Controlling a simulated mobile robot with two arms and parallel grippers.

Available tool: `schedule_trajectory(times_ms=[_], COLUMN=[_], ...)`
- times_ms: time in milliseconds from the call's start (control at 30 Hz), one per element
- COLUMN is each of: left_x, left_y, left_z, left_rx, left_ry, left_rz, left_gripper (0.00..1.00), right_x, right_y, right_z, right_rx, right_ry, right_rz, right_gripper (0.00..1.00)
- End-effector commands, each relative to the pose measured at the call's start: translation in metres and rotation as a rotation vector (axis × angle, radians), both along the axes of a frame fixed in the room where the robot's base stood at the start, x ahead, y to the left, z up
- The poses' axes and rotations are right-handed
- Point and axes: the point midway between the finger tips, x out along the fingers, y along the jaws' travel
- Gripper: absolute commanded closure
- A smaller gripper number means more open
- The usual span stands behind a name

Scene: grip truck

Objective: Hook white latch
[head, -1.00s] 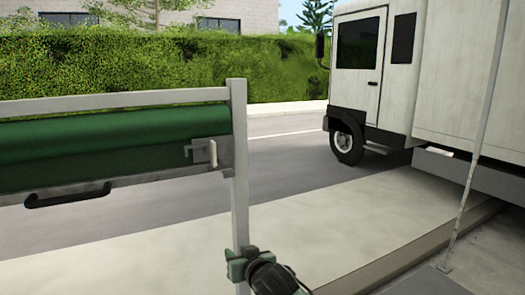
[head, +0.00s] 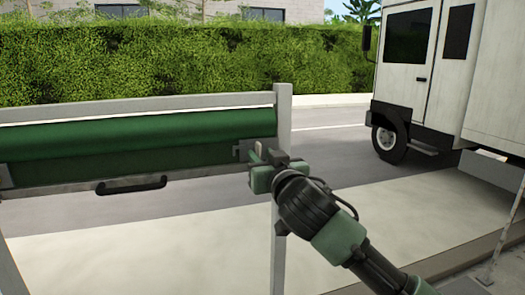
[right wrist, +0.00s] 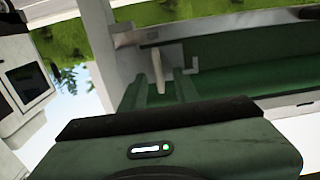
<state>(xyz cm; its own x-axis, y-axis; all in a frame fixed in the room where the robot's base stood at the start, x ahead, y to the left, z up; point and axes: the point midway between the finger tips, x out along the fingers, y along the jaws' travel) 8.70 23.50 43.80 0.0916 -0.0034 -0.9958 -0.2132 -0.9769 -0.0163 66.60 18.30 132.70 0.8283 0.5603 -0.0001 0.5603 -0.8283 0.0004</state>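The white latch (head: 258,147) is a small upright handle at the right end of the green roll (head: 140,138), beside the pale post. It is partly hidden by my right gripper (head: 264,158) in the head view. In the right wrist view the latch (right wrist: 158,68) stands on a grey bracket, ahead of and between the two green fingers of my right gripper (right wrist: 162,88). The fingers are apart, with a gap around the line of the latch. I cannot tell whether either finger touches it. My left gripper is not in view.
A pale frame post (head: 283,200) stands close beside the right gripper. A black handle (head: 131,185) hangs below the roll. A white truck (head: 425,85) is parked at the right. The pavement between is clear.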

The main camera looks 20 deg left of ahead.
Motion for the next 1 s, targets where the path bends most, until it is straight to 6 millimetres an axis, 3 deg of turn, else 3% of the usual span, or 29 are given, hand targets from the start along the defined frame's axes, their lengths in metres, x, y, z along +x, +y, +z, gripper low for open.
schedule_trajectory(times_ms=[400,533,1000], left_x=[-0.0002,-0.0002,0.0], left_y=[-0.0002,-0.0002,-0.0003], left_z=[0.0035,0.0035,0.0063], left_rx=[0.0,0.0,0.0], left_ry=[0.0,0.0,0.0], left_rz=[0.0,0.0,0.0], left_gripper=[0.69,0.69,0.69], right_x=[0.0088,0.0088,0.0086], right_y=[0.0055,0.0054,0.0056], right_z=[-0.0003,-0.0004,-0.0002], right_rx=[0.001,0.001,-0.049], right_ry=[-0.001,-0.001,-0.032], right_rz=[0.0,-0.001,-0.001], right_gripper=[0.69,1.0,1.0])
